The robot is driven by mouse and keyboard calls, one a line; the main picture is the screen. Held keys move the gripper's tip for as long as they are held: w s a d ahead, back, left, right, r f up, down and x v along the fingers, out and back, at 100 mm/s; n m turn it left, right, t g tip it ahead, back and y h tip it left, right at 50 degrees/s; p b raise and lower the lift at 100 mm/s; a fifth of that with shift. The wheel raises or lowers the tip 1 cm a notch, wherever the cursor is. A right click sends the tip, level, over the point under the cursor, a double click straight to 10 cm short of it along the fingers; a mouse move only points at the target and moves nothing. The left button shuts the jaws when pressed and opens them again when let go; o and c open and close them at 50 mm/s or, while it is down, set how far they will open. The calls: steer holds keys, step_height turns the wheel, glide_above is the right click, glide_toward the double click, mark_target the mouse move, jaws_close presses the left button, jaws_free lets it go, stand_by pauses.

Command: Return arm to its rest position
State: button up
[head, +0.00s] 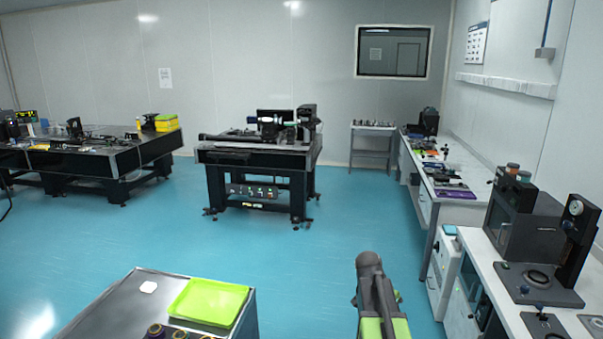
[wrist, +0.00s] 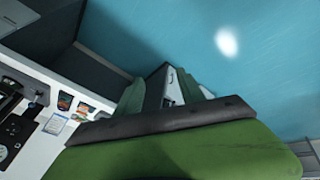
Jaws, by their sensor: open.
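My gripper (wrist: 162,92) shows in the wrist view past its green body and dark crossbar. Its two greenish fingers stand apart, with nothing seen held between them. In the head view my arm (head: 378,300), dark grey and green, rises from the bottom edge right of centre, over the blue floor. Fingertips cannot be made out clearly in the head view.
A metal-topped table (head: 115,300) with a lime green tray (head: 210,303) stands at lower left. A white bench (head: 487,262) with instruments runs along the right. A black optical table (head: 262,148) stands farther back. Blue floor (head: 300,250) is clear between them.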

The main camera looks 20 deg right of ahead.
steer(key=s+a+f+n+y, duration=0.1)
steer(key=a+n, duration=0.5)
steer(key=a, duration=1)
steer(key=s+a+f+n+y+b, duration=0.1)
steer(key=a+n, duration=0.5)
steer(key=a, duration=1.1)
steer(key=s+f+y, duration=0.1)
steer(key=y, duration=0.1)
steer(key=shift+s+f+n+t+y, duration=0.2)
steer(key=shift+f+n+t+y, duration=0.1)
steer(key=shift+f+n, duration=0.1)
steer(key=shift+c, duration=1.1)
steer(key=shift+d, duration=0.1)
